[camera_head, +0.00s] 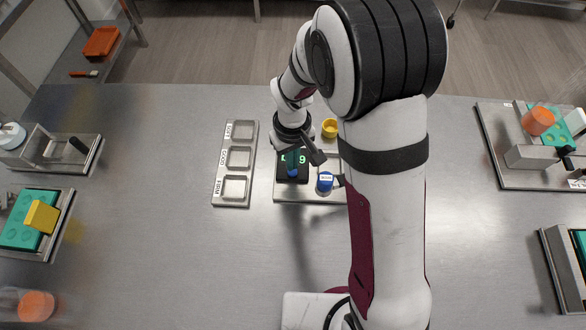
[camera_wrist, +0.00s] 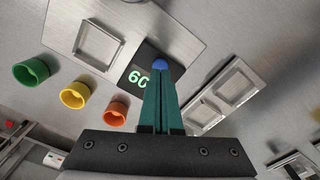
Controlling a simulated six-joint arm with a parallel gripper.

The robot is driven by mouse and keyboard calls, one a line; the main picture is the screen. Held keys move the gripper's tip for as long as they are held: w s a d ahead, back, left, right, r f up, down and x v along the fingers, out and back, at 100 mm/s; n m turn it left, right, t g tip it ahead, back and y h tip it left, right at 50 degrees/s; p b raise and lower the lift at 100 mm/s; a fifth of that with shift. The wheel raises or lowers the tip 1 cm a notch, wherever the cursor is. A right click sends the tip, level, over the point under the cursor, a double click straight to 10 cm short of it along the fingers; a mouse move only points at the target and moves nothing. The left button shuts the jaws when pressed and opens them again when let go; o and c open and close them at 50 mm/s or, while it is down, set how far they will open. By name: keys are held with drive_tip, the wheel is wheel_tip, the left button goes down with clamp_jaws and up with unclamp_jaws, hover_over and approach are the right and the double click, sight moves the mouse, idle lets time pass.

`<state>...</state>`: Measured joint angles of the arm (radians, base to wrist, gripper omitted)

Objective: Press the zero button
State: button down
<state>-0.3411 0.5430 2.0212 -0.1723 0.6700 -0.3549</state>
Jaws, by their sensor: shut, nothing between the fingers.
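My gripper (camera_wrist: 160,72) is shut and empty, its two teal fingers side by side. In the head view my gripper (camera_head: 292,165) points down over the black display panel (camera_head: 303,176). A round blue spot, likely the zero button (camera_wrist: 160,63), shows right at the fingertips in the wrist view; it also shows in the head view (camera_head: 292,173). I cannot tell whether the fingertips touch it. The panel's green digits (camera_wrist: 138,80) are partly hidden by the fingers; "60" is readable in the wrist view. No button label is readable.
A three-pocket tray (camera_head: 219,192) lies left of the panel. A square frame (camera_wrist: 82,42) sits on the metal plate. Green (camera_wrist: 31,71), yellow (camera_wrist: 75,95) and orange cups (camera_wrist: 115,112) stand nearby. A blue labelled piece (camera_head: 325,184) is just right of the panel.

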drive_tip(key=shift+f, duration=0.2)
drive_tip(key=shift+f, duration=0.75)
drive_tip(key=shift+r, duration=3)
drive_tip(key=s+d+r+m+t+y, duration=0.1)
drive_tip(key=s+d+r+m+t, duration=0.35)
drive_tip(key=r, duration=0.55)
drive_tip(key=s+d+r+m+t+y, duration=0.1)
drive_tip(key=s+d+r+m+t, duration=0.35)
drive_tip(key=r, duration=0.55)
drive_tip(key=s+f+m+g, duration=0.2)
drive_tip(key=s+f+g, duration=0.6)
drive_tip(key=s, duration=0.4)
drive_tip(key=shift+a+m+g, duration=0.2)
drive_tip(key=shift+m+g, duration=0.1)
drive_tip(key=shift+g, duration=0.3)
